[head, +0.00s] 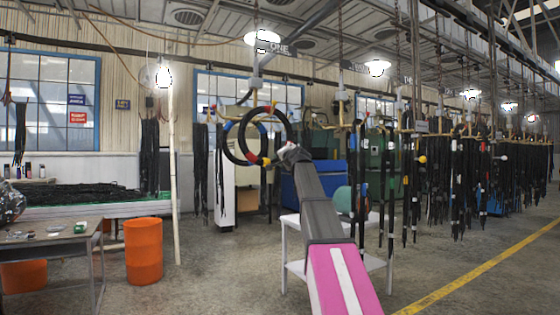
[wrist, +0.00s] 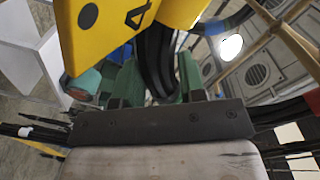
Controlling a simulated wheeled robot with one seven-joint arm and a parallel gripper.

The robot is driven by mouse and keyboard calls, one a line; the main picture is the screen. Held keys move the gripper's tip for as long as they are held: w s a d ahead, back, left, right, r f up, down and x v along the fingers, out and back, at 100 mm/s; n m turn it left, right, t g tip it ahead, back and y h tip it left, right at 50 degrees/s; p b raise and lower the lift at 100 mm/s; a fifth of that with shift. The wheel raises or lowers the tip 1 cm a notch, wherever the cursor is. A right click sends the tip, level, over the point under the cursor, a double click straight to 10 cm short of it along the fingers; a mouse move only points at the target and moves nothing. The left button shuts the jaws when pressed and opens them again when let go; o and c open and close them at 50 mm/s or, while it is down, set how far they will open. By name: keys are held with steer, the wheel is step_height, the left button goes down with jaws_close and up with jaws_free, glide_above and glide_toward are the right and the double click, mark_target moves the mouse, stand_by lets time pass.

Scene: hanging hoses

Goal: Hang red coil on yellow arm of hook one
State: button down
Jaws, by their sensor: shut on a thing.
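My gripper (head: 286,153) is shut on a black hose coil (head: 289,127) with red and blue bands, at the coil's lower right. In the wrist view the black hose (wrist: 158,62) passes between my green fingers (wrist: 160,85). A yellow piece marked 4 (wrist: 108,28) is close in front of them. The coil hangs upright as a ring below the "ONE" sign (head: 279,49), beside hook one's hanger (head: 257,82). A second dark loop with blue (head: 227,127) overlaps it on the left. I cannot tell whether the coil rests on the hook's yellow arm.
More hooks with black hoses (head: 460,180) hang in a row to the right. A white table (head: 290,222) stands beneath my arm. An orange bin (head: 143,250) and a workbench (head: 40,240) stand left. Floor is clear right of my arm, beside a yellow line (head: 470,272).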

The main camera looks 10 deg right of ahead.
steer(key=shift+r, duration=0.1)
steer(key=c, duration=0.6)
jaws_free()
steer(key=shift+s, duration=0.1)
steer(key=v, duration=1.1)
steer(key=s+a+f+n+g+h, duration=0.1)
steer(key=s+a+f+g, duration=0.15)
steer(key=f, duration=1.25)
steer(key=s+a+f+n+g, duration=0.1)
steer(key=s+f+n+g, duration=0.15)
steer(key=f, duration=1.25)
steer(key=s+a+f+n+g+h, duration=0.1)
steer(key=a+f+g, duration=0.15)
steer(key=f, duration=1.15)
steer(key=s+f+n+g+h, duration=0.1)
steer(key=s+f+g, duration=0.2)
steer(key=s+f, duration=0.5)
steer(key=s+a+f+n+g+h, duration=0.1)
steer(key=s+f+g, duration=0.2)
steer(key=s+f, duration=0.5)
steer(key=s+f+n+g, duration=0.2)
steer(key=s+f+g, duration=0.1)
steer(key=s+f, duration=0.6)
steer(key=shift+a+f+h, duration=0.2)
steer(key=shift+f, duration=1)
steer(key=shift+a+f+h, duration=0.15)
steer(key=shift+f+h, duration=0.05)
steer(key=shift+f, duration=1)
